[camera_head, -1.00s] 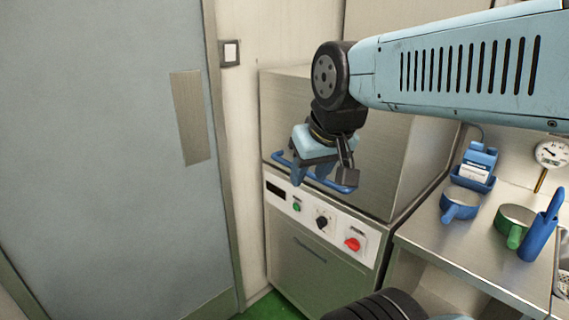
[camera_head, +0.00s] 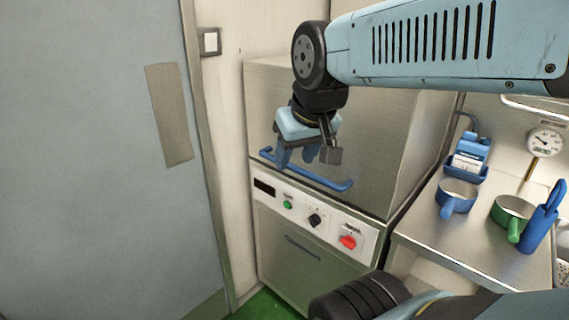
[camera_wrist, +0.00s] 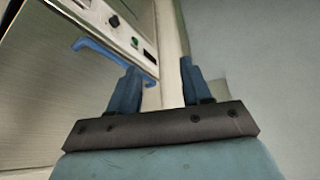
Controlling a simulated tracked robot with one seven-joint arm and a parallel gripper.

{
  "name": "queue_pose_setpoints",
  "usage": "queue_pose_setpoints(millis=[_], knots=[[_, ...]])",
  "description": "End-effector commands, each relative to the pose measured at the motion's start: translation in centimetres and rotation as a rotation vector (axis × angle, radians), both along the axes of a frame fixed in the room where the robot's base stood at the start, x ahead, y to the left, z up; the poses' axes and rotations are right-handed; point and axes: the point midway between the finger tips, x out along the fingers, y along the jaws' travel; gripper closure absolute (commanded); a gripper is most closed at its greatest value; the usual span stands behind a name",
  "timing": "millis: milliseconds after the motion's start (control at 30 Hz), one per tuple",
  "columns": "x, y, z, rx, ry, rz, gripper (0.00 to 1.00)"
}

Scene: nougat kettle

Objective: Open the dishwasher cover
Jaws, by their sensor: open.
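The dishwasher stands in the middle of the head view, with a boxy steel cover (camera_head: 385,135) that is down on its base. A blue bar handle (camera_head: 325,182) runs along the cover's lower front edge. My gripper (camera_head: 298,160) is open in front of the cover, just above the handle's left half. In the wrist view my gripper (camera_wrist: 157,80) has its two fingers spread, and the handle (camera_wrist: 100,52) passes to the left, its end close to the left finger. Whether a finger touches the handle cannot be told.
The control panel (camera_head: 315,215) with a green button, black knob and red switch lies below the handle. A steel counter (camera_head: 465,240) at right holds a blue pan (camera_head: 457,196) and a green pan (camera_head: 512,212). A grey door (camera_head: 90,150) fills the left.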

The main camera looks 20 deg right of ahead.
Motion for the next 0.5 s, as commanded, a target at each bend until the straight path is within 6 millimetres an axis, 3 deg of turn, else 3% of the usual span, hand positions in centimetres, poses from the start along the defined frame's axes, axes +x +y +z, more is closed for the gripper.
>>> queue_pose_setpoints(millis=[300, 500], knots=[[6.9, -2.6, 0.8, -0.116, 0.127, 0.077, 0.52], [11.9, -4.6, 0.4, -0.181, 0.222, 0.142, 0.52]])
